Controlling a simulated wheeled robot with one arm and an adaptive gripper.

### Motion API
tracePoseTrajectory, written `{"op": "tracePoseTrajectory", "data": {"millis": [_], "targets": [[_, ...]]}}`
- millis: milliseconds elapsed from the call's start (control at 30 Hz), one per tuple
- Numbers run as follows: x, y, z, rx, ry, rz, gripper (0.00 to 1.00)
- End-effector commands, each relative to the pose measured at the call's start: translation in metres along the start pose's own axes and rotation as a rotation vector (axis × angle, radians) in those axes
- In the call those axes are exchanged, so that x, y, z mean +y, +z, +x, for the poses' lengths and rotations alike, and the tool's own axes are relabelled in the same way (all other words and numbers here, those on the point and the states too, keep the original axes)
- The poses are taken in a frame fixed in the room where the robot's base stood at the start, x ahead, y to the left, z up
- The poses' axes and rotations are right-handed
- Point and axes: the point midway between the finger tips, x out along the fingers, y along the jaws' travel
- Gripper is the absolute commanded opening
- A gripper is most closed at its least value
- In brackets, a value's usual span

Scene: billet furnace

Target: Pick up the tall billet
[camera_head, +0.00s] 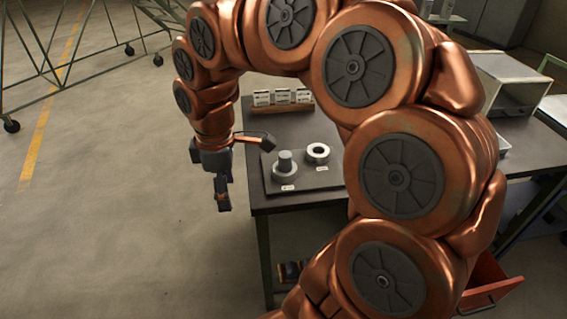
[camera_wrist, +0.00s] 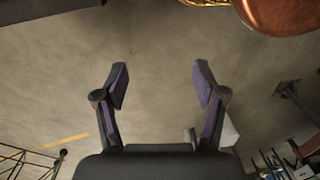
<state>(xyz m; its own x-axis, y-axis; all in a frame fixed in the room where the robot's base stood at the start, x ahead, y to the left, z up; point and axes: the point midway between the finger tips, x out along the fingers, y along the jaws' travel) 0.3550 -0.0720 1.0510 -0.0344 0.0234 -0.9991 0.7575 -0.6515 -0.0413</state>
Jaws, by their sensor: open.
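A grey upright cylinder, which looks like the tall billet (camera_head: 285,158), stands in a light round holder (camera_head: 285,174) on a dark plate near the table's left end. Beside it is a lower round ring-shaped piece (camera_head: 318,152) with a dark centre. My gripper (camera_head: 222,194) hangs pointing down, left of the table edge and apart from the billet. In the wrist view my gripper (camera_wrist: 161,82) is open and empty, with bare floor between its fingers. I cannot make out the billet in the wrist view.
The dark table (camera_head: 262,202) carries a rack of labelled boxes (camera_head: 283,104) at the back and a grey metal box (camera_head: 508,85) at the right. A red drawer (camera_head: 492,280) sticks out below. A wheeled frame (camera_head: 92,50) stands far left.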

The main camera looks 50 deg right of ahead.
Motion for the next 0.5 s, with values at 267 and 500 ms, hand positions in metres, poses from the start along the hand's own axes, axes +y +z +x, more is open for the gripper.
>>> {"op": "tracePoseTrajectory", "data": {"millis": [267,500], "targets": [[0.128,0.038,-0.003,0.032,0.039,-0.34,0.7],[0.201,0.107,0.015,0.009,0.05,-0.515,0.7]]}}
